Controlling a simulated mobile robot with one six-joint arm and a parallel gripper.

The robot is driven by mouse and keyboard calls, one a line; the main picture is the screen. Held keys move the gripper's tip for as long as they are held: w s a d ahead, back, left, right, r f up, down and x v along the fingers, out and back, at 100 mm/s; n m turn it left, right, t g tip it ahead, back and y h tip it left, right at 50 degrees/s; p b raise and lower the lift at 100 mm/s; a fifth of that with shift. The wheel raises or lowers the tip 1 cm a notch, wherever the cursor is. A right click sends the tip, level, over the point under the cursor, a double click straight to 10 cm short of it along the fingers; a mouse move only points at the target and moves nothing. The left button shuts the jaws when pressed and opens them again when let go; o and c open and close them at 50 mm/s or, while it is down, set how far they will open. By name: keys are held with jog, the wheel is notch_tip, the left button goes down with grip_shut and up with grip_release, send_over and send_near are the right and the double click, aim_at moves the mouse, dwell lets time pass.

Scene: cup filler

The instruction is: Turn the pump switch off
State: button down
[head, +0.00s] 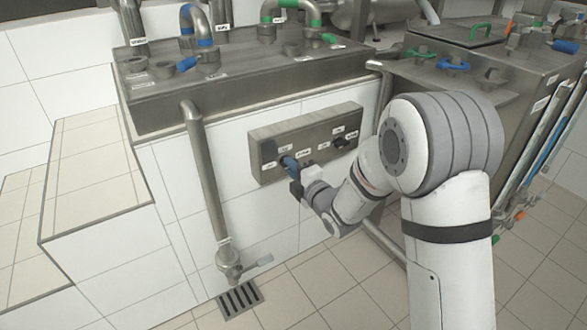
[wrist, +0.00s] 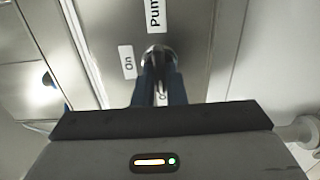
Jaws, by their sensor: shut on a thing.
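The control panel (head: 305,128) is a grey metal box on the white tiled wall, with small labels and knobs. My gripper (head: 287,163) is at its left part, with blue fingers touching or very near the panel. In the wrist view my gripper (wrist: 159,75) has its two blue fingers around the pump switch (wrist: 157,51), a round metal part mostly hidden between them. A label reading "On" (wrist: 128,62) is left of the switch, and a partly cut label starting "Pum" (wrist: 155,15) is above it. The switch's exact lever position is hidden.
A black knob (head: 346,142) is on the panel's right side. A vertical pipe (head: 206,180) with a valve handle (head: 257,261) stands left of the panel, above a floor drain (head: 240,298). A metal counter (head: 245,88) with pipes is above.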

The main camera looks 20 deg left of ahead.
jog(key=shift+a+r, duration=0.1)
jog(key=shift+a, duration=0.05)
jog(key=c, duration=1.5)
grip_release()
jog(key=p+v, duration=0.2)
jog(key=v, duration=0.6)
